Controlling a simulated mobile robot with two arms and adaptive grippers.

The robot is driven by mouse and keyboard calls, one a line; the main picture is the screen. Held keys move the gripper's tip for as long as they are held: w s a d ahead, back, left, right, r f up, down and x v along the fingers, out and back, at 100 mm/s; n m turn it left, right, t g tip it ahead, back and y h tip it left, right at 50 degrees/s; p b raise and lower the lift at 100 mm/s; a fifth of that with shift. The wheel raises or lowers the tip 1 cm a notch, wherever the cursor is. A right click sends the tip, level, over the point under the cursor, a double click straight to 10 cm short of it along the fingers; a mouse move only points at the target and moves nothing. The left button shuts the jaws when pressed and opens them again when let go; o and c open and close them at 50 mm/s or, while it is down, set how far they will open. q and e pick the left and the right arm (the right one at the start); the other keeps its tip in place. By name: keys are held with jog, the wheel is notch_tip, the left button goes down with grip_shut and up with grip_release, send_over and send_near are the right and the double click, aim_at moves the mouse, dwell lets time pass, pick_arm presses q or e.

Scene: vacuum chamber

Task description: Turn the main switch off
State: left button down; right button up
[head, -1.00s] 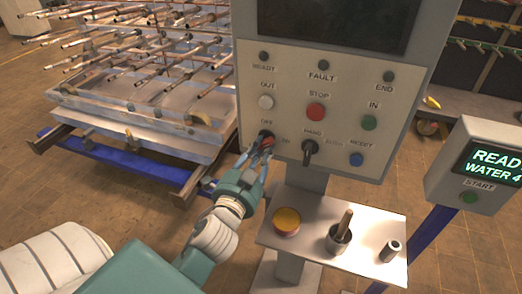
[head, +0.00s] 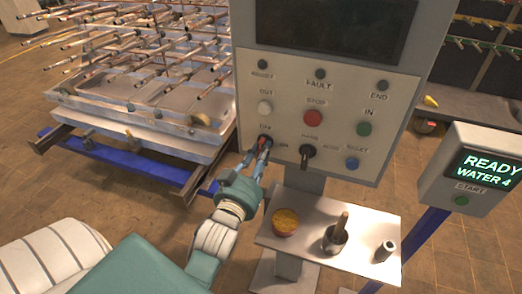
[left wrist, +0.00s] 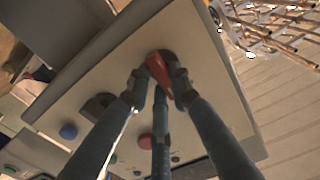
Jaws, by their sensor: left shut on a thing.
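The main switch, with a red handle (head: 262,140) on a dark round base, is at the lower left of the grey control panel (head: 288,90). Labels that look like OFF above it and ON to its right are small and blurred. My left gripper (head: 260,150) is shut on the red handle. In the left wrist view its fingers (left wrist: 159,88) lie on either side of the red handle (left wrist: 157,66), which stands tilted on the panel face. The fingers hide part of the switch. My right gripper is not in view.
A black selector switch (head: 308,152) sits right of the main switch, with the red stop button (head: 313,118) above. A READY display box (head: 470,170) stands at right.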

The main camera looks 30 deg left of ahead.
pick_arm(q)
jog(key=shift+n, duration=0.6)
jog(key=c, duration=1.5)
grip_release()
jog(key=shift+c, duration=0.2)
notch_tip(320, 180, up, 10)
jog(key=shift+f, duration=0.1)
